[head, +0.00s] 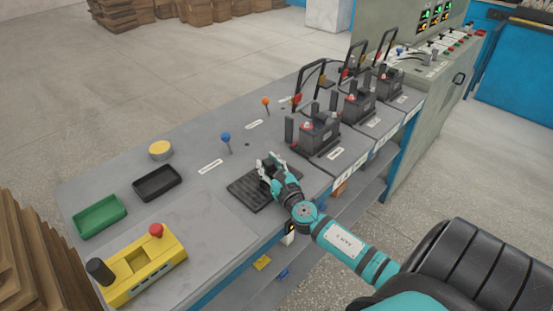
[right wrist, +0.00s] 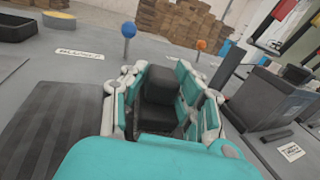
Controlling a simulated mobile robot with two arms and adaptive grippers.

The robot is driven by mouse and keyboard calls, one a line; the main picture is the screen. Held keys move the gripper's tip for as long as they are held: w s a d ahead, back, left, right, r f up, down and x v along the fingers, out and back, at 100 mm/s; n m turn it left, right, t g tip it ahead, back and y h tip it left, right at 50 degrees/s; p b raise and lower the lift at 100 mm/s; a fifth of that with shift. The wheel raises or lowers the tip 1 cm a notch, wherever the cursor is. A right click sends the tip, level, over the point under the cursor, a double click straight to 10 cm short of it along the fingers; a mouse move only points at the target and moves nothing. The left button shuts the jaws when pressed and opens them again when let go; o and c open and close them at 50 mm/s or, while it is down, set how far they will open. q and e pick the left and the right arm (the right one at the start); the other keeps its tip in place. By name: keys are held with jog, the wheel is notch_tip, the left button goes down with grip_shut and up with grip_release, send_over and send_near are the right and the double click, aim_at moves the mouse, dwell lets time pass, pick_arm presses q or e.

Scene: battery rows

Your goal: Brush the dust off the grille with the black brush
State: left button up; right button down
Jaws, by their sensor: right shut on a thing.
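My right gripper (head: 271,163) is shut on a dark block-shaped thing, which looks like the black brush (right wrist: 158,92). In the right wrist view the brush sits between the teal and pale fingers, and its lower end is partly hidden by the gripper. The grille looks like the dark ribbed panel (head: 248,197) lying flat on the grey bench. The right gripper is over its right part. The panel also fills the left of the right wrist view (right wrist: 48,128). I cannot tell whether the brush touches it, and no dust can be made out. My left gripper is not in view.
Several dark batteries (head: 319,137) stand along the bench's right side. A blue-knobbed lever (head: 226,138) and an orange-knobbed one (head: 266,102) stand behind the panel. A black tray (head: 157,183), a green tray (head: 99,216) and a yellow control box (head: 146,268) are at left.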

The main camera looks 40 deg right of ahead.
jog(key=shift+a+r+p, duration=0.15)
jog(key=shift+a+p, duration=0.35)
jog(key=shift+a, duration=2.5)
jog(key=shift+s+a+r+p, duration=0.15)
jog(key=shift+a+p, duration=0.25)
jog(key=shift+a, duration=1.1)
jog(key=shift+w+a, duration=0.2)
jog(key=shift+a, duration=0.45)
jog(key=shift+d, duration=0.1)
jog(key=shift+r+p, duration=0.2)
jog(key=shift+p, duration=0.1)
jog(key=r+p, duration=0.3)
jog(key=shift+w+d, duration=0.15)
jog(key=shift+w, duration=0.05)
jog(key=shift+s+d+r+p, duration=0.1)
jog(key=shift+s+r+p, duration=0.1)
jog(key=shift+r+p, duration=0.9)
